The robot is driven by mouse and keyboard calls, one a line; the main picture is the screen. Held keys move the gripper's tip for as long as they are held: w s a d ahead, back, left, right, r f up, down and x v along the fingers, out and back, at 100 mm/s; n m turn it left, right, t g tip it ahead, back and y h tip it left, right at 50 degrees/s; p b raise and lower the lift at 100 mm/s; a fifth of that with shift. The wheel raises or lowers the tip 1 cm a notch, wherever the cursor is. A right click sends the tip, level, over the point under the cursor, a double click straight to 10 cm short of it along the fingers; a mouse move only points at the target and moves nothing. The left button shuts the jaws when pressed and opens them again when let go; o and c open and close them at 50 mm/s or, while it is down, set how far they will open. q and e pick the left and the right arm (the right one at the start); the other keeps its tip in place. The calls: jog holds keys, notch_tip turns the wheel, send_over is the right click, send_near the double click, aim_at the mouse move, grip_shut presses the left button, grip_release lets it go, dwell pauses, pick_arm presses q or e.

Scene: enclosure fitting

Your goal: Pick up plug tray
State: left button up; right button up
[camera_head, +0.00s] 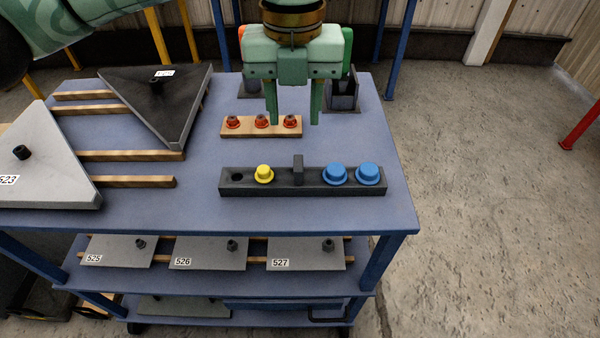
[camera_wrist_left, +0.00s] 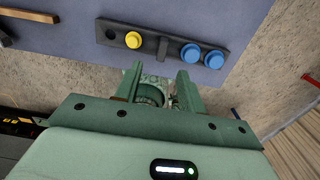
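The plug tray (camera_head: 300,188) is a long dark bar lying on the blue cart top, with an upright grip tab (camera_head: 298,170) in its middle. It holds a yellow plug (camera_head: 264,173) and two blue plugs (camera_head: 336,173); the hole at its left end is empty. The tray also shows at the top of the left wrist view (camera_wrist_left: 176,50). My left gripper (camera_head: 294,120) points down, open and empty, above the cart behind the tray and apart from it. Its two spread fingers also show in the left wrist view (camera_wrist_left: 158,76). My right gripper is not in view.
A wooden strip with red plugs (camera_head: 252,129) lies just behind the tray, below my left gripper. Dark holders (camera_head: 343,100) stand at the back. Triangular plates (camera_head: 165,95) on wooden rails fill the left side. The cart top right of the tray is clear.

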pick_arm(q)
jog(key=b, duration=0.1)
send_over(298, 162)
jog(key=f, duration=0.5)
jog(key=shift+w+a+f, duration=0.2)
jog(key=shift+w+f, duration=0.15)
jog(key=shift+w, duration=0.05)
jog(key=shift+s+f, duration=0.1)
jog(key=shift+f, duration=0.1)
jog(key=shift+f+b, duration=0.35)
jog(key=shift+b, duration=0.15)
jog(key=f, duration=0.1)
jog(key=f+b, duration=0.1)
jog(key=f, duration=0.1)
jog(key=f+b, duration=0.1)
jog(key=shift+s+d+f, duration=0.2)
jog(key=shift+d+f, duration=0.05)
jog(key=shift+f, duration=0.05)
jog(key=shift+s+r, duration=0.15)
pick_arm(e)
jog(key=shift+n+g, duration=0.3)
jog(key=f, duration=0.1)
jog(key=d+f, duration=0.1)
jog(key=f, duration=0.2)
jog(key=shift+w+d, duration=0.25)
pick_arm(q)
grip_shut()
